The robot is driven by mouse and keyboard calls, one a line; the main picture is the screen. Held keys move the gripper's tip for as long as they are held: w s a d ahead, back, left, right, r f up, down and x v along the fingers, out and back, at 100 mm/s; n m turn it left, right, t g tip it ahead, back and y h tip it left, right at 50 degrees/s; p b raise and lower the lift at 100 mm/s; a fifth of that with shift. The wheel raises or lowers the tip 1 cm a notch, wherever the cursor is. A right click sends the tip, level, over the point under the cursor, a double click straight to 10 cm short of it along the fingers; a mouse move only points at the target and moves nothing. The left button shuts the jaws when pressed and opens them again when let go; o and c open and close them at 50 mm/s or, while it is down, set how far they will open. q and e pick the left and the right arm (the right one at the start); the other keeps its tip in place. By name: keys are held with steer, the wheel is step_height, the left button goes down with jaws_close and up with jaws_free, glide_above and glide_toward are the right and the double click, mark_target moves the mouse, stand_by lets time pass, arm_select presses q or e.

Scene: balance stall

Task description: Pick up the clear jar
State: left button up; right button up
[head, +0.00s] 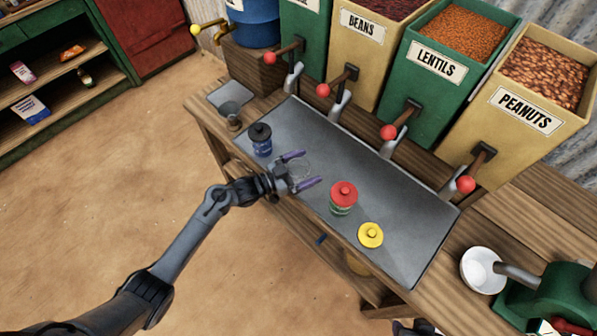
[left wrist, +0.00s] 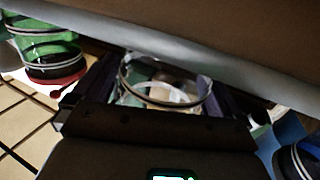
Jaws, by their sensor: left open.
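The clear jar (head: 304,168) is see-through and hard to make out on the grey metal counter mat. My left gripper (head: 305,169) is open, with its two purple fingers on either side of the jar. In the left wrist view the jar (left wrist: 165,85) shows between the fingers, its round dark-edged rim visible. I cannot tell whether either finger touches it. My right gripper is not in view.
A blue jar with a black lid (head: 261,140) stands left of the gripper. A green jar with a red lid (head: 342,197) and a yellow lid (head: 371,235) are to the right. Bins with red-knobbed levers line the back. A white bowl (head: 482,270) is at the right.

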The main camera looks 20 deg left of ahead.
arm_select(q)
steer(key=c, duration=1.1)
steer(key=shift+c, duration=0.3)
steer(key=shift+r, duration=0.1)
